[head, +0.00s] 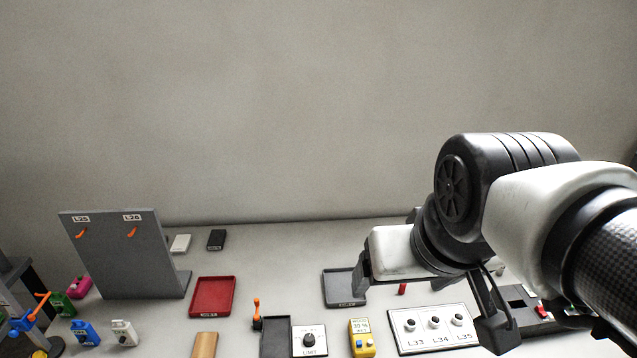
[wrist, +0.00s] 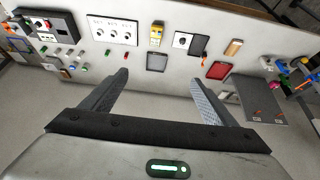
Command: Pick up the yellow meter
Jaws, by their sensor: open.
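The yellow meter (head: 361,340) stands on the table near the bottom edge of the head view, with a pale display on its upper part. It sits between the LIMIT dial panel (head: 309,341) and the white three-knob panel (head: 434,328). In the wrist view the yellow meter (wrist: 156,33) is near the top, beyond the fingertips and between them sideways. My gripper (wrist: 158,84) is open and empty, its two fingers wide apart. In the head view my gripper (head: 430,298) is above the table, to the right of the meter and apart from it.
A red tray (head: 213,297) and a grey tray (head: 344,287) lie behind the meter. A dark tray (head: 275,337) with an orange-handled item beside it is left of the dial panel. A grey upright board (head: 123,260) with hooks stands at the left.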

